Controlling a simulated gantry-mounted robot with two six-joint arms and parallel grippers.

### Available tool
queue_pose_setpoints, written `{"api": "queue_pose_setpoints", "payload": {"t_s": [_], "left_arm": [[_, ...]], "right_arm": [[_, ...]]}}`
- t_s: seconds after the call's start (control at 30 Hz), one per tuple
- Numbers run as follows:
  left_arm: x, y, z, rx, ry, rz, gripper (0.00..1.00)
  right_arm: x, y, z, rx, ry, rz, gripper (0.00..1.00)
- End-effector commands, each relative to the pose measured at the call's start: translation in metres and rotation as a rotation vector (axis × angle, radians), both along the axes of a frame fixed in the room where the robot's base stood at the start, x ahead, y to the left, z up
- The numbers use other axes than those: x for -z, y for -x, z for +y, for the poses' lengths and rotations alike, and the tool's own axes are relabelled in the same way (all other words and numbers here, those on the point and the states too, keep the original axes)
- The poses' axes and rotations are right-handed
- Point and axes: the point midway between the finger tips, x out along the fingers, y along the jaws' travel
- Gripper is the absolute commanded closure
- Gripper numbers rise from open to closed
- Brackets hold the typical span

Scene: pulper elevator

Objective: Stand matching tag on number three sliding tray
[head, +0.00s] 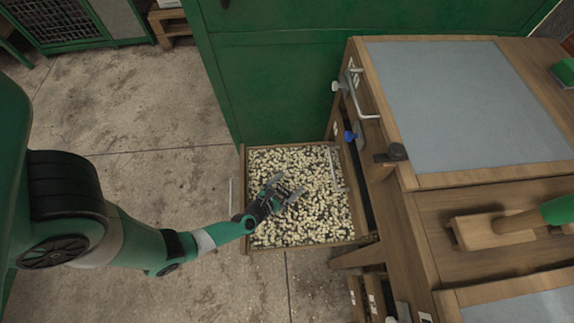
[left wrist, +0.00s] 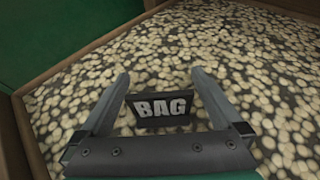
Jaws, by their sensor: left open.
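A pulled-out wooden tray (head: 308,246) full of pale beans extends from the wooden cabinet. My left gripper (head: 285,192) is over the middle of the beans, with its fingers apart. A gap shows between the tag and the fingers. Its lower edge is close to the gripper body, and I cannot tell exactly how it rests on the beans. In the head view I cannot make the tag out. My right gripper is not in view.
The wooden cabinet (head: 420,182) with a grey-blue top panel stands to the right of the tray. A metal handle (head: 359,95) and a blue knob (head: 350,135) are on its side. A green metal panel (head: 268,75) rises behind the tray. Concrete floor lies open at left.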

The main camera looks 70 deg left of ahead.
Motion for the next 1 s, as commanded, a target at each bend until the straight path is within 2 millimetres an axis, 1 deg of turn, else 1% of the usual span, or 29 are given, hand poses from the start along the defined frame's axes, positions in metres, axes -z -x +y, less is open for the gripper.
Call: {"api": "queue_pose_setpoints", "payload": {"t_s": [0.1,0.17,0.27,0.4,0.47,0.53,0.7,0.83,1.0], "left_arm": [[-0.003,0.0,0.0,0.001,0.001,-0.001,0.0],[-0.008,0.005,-0.004,0.004,0.001,0.001,0.0],[-0.019,0.022,-0.015,0.006,0.001,0.003,0.0],[-0.036,0.053,-0.033,0.011,0.001,0.004,0.0],[-0.039,0.062,-0.04,0.014,0.001,0.002,0.0],[-0.044,0.075,-0.045,0.013,0.0,0.004,0.0],[-0.047,0.086,-0.054,0.011,0.003,-0.002,0.0],[-0.049,0.093,-0.056,0.006,0.0,0.0,0.0],[-0.049,0.096,-0.056,0.002,-0.001,0.001,0.0]], "right_arm": [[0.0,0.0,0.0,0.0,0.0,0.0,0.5],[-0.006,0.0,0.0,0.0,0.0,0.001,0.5],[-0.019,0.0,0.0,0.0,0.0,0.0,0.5],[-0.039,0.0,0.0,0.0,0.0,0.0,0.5],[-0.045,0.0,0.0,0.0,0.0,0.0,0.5],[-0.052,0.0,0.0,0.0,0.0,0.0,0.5],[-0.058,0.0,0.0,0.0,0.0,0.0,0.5],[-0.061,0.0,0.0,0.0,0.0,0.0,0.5],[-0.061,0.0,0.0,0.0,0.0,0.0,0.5]]}}
